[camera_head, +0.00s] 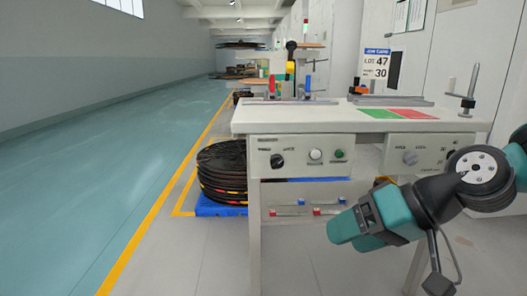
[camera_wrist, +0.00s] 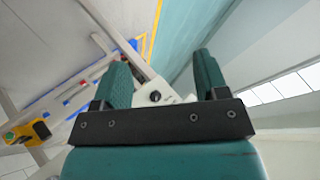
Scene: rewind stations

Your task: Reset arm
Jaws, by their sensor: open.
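My arm shows at the lower right of the head view, bent at a dark joint with a round disc, in front of the right part of the workbench (camera_head: 305,117). My gripper is at its end; in the wrist view my gripper (camera_wrist: 160,82) has its two teal fingers spread wide apart with nothing between them. The head view does not show the fingertips clearly. Beyond the fingers, the wrist view shows part of the bench's white front panel with a black knob (camera_wrist: 155,97).
The bench front has knobs and buttons (camera_head: 315,154). Coiled black reels (camera_head: 222,170) sit on a blue pallet (camera_head: 215,207) left of the bench. The teal floor (camera_head: 90,190) at left is clear.

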